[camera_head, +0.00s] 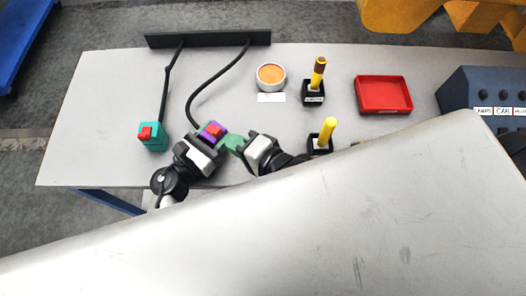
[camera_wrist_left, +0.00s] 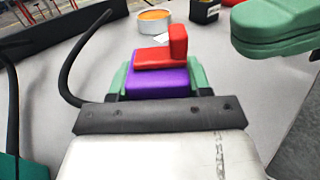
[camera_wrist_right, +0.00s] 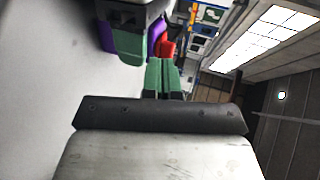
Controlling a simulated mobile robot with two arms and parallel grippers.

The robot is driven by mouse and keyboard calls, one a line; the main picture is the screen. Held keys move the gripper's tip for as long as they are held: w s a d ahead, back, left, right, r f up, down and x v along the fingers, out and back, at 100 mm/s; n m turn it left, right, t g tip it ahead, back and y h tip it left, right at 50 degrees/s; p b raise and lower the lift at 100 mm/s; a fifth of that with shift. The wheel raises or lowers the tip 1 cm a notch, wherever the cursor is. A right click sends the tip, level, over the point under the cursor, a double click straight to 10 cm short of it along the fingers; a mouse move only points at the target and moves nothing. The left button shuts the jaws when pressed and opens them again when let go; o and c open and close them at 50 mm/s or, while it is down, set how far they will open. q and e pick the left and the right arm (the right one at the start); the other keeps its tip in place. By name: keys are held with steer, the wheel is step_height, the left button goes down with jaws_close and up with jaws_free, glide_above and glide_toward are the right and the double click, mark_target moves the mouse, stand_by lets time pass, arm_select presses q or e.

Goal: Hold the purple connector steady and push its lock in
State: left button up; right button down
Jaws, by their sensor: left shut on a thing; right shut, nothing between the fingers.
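The purple connector (camera_head: 205,133) has a red lock (camera_head: 214,130) with a raised tab. My left gripper (camera_head: 211,137) is shut on it. In the left wrist view the purple body (camera_wrist_left: 160,84) sits between the green fingers, with the red lock (camera_wrist_left: 160,58) standing out beyond it. My right gripper (camera_head: 234,142) is shut and empty just right of the connector; its green fingers (camera_wrist_right: 164,76) are together in the right wrist view, pointing towards the red lock (camera_wrist_right: 168,48). I cannot tell whether they touch it.
A teal connector (camera_head: 153,143) with a red lock stands to the left. Cables run to a black bar (camera_head: 208,39) at the back. A cup with orange contents (camera_head: 271,75), black holders with yellow handles (camera_head: 314,91), a red tray (camera_head: 383,95) and a big pale panel (camera_head: 300,220) surround the workspace.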

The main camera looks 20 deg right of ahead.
arm_select(q)
steer(key=shift+w+a, duration=0.1)
arm_select(e)
steer(key=v, duration=0.9)
steer(key=shift+s+r, duration=0.15)
steer(key=shift+s, duration=0.05)
steer(key=shift+d, duration=0.1)
arm_select(q)
steer(key=o, duration=1.1)
